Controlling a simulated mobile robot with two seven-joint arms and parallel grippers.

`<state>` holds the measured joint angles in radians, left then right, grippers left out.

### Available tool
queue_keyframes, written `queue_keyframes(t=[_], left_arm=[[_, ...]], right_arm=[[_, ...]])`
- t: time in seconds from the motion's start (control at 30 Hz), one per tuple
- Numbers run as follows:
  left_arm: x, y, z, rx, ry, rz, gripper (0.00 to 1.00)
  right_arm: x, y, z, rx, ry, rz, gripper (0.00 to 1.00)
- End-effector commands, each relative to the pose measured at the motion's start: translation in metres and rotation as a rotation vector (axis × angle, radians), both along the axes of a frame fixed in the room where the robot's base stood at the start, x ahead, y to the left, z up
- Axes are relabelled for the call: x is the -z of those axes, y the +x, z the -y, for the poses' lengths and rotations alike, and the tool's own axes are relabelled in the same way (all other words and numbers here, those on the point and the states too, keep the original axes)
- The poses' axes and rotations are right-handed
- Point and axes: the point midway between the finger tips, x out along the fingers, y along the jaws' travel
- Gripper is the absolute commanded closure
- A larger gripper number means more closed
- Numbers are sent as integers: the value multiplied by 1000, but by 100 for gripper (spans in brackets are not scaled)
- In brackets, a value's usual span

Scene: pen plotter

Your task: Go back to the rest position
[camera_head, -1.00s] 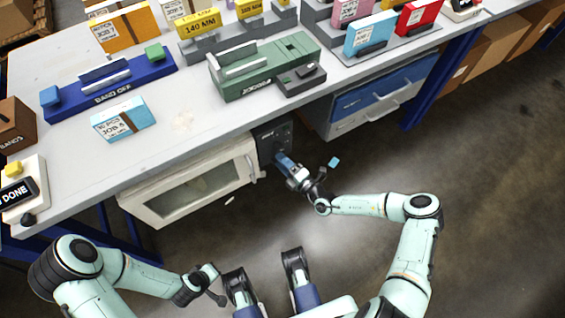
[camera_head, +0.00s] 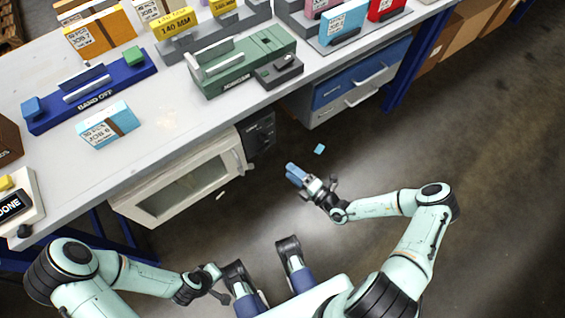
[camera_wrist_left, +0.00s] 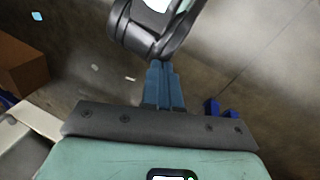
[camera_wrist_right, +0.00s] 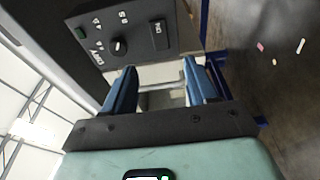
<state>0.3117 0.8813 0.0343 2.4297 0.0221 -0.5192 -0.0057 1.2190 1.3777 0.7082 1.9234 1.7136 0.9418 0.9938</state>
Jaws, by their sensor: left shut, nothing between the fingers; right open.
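My right gripper (camera_head: 293,174) is in front of the bench, over the floor and to the right of the white oven. In the right wrist view its two blue fingers (camera_wrist_right: 160,78) stand apart with nothing between them. A dark control panel with a knob (camera_wrist_right: 118,46) shows beyond them. My left gripper shows in the left wrist view with its blue fingers (camera_wrist_left: 163,84) together and empty. In the head view the left arm is folded low at the left, and its fingers are hard to make out there.
The bench (camera_head: 160,130) carries a blue band tool (camera_head: 92,98), a green tool (camera_head: 240,65) and a blue-white job box (camera_head: 108,124). The white oven (camera_head: 180,187) and blue drawer (camera_head: 345,85) sit under it. Small scraps, one blue (camera_head: 319,149), lie on the floor, which is otherwise open at right.

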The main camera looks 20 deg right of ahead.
Motion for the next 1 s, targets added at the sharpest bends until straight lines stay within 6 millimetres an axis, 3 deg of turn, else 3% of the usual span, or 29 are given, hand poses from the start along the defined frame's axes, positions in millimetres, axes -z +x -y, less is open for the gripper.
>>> queue_keyframes(t=[0.2, 0.8, 0.87, 1.0], left_arm=[[-3, -4, 2, 5, -6, -11, 100], [-4, -4, 2, 4, -5, -10, 100], [-10, -5, 2, 5, -6, -12, 100], [-44, -11, 5, 13, -14, -27, 100]], right_arm=[[0, -15, 7, 0, 1, 0, 43], [-1, -16, 7, 0, 0, 1, 43], [-8, -16, 7, 0, 0, 3, 43], [-47, -13, 7, 0, 0, 16, 43]])
